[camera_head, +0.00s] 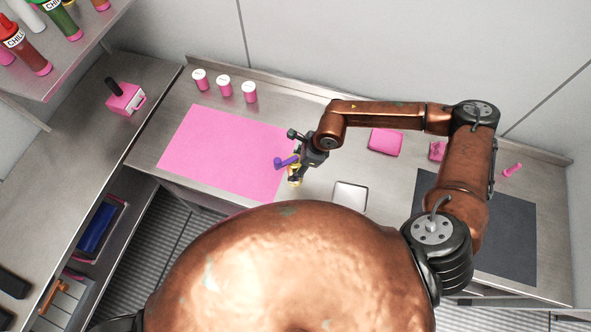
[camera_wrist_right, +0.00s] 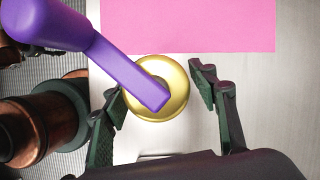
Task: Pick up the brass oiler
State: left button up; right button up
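The brass oiler (camera_head: 295,176) stands on the steel counter beside the right edge of the pink mat. It has a round gold body and a purple spout-like part. In the right wrist view the gold body (camera_wrist_right: 178,82) shows from above, with the purple part reaching over it from the upper left. My right gripper (camera_head: 304,162) is at the oiler, with its two fingers apart on either side of the gold body. A gap shows at the right finger; I cannot tell whether the left finger touches. My left gripper is not in view.
The pink mat (camera_head: 215,152) is bare. Three pink jars with white lids (camera_head: 223,87) stand behind it. A pale square tray (camera_head: 350,195), a pink block (camera_head: 385,141) and a dark mat (camera_head: 505,225) lie to the right. Side shelves (camera_head: 70,60) hold bottles at left.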

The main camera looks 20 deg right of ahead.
jog(key=c, duration=1.3)
jog(key=shift+o, duration=0.2)
